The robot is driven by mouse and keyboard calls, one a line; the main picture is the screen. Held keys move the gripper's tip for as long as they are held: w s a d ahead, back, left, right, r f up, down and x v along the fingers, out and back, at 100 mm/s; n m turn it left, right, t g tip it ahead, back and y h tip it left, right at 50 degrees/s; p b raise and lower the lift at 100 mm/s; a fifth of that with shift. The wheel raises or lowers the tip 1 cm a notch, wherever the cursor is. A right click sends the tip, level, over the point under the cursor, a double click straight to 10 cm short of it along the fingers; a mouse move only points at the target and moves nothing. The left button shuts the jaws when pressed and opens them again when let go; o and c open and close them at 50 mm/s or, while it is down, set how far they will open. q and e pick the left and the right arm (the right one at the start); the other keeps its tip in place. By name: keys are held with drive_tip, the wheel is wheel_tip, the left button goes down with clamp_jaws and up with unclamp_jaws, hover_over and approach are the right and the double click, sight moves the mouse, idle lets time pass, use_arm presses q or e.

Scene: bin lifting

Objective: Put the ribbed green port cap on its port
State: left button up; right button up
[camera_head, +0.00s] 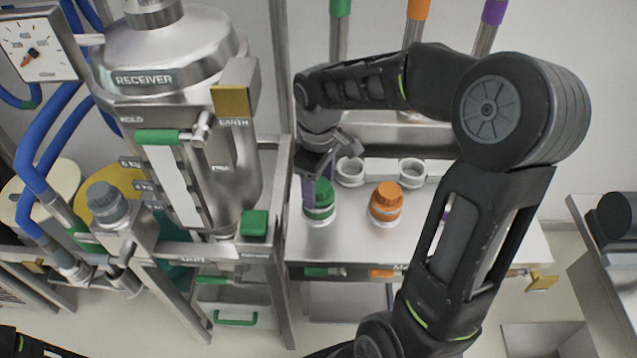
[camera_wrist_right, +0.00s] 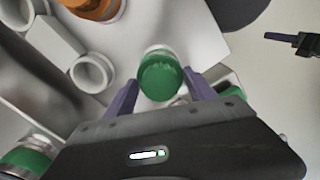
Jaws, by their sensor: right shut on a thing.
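The green port cap (camera_head: 321,192) is at the left port of the metal bench, above a pale collar with a green band (camera_head: 319,213). My right gripper (camera_head: 318,184) points down over it, shut on the cap with one purple finger on each side. In the right wrist view, the cap (camera_wrist_right: 160,76) sits between the fingertips of the gripper (camera_wrist_right: 162,88). I cannot tell whether it is seated on the port or just above it. My left gripper is not in view.
An orange cap (camera_head: 386,196) stands on the port to the right. Behind are two empty white ring holders (camera_head: 350,171) (camera_head: 411,171). The steel receiver frame (camera_head: 277,215) stands close on the left.

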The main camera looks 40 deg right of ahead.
drive_tip(key=shift+f+b, duration=0.4)
drive_tip(key=shift+f, duration=0.15)
idle(0.6)
drive_tip(key=o, duration=1.8)
wheel_tip(320, 180, up, 8)
drive_tip(key=shift+f+b, duration=0.1)
drive_tip(key=shift+b, duration=0.2)
